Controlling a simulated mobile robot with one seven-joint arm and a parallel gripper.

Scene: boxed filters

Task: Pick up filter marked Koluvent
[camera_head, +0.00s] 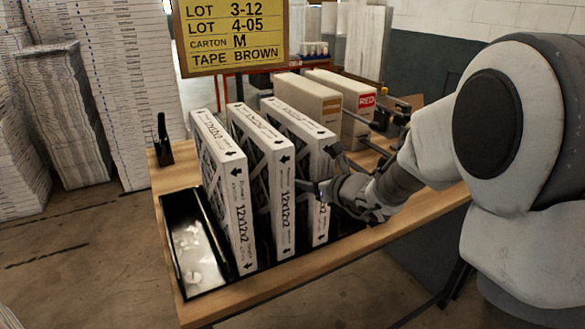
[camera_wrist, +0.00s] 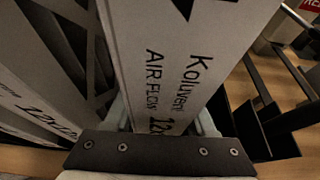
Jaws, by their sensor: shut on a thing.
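The filter marked Koluvent (camera_wrist: 170,50) fills the middle of the wrist view, white with black "Koluvent" and "AIR FLOW" print. My gripper (camera_wrist: 162,118) is shut on it, with pale fingers on both sides of its edge. In the head view it appears to be the rightmost of three upright 12x12x2 filters (camera_head: 318,222), with my gripper (camera_head: 324,190) at its near edge. The middle filter (camera_head: 285,215) and left filter (camera_head: 240,220) stand to its left. Print on those two is too small to read for a name.
The filters stand in a black rack on a wooden table (camera_head: 205,311); its left slot (camera_head: 197,255) holds no filter. Two beige cartons (camera_head: 308,100), (camera_head: 357,115) stand behind, one with a red label. Black dividers (camera_wrist: 265,130) lie right of the held filter.

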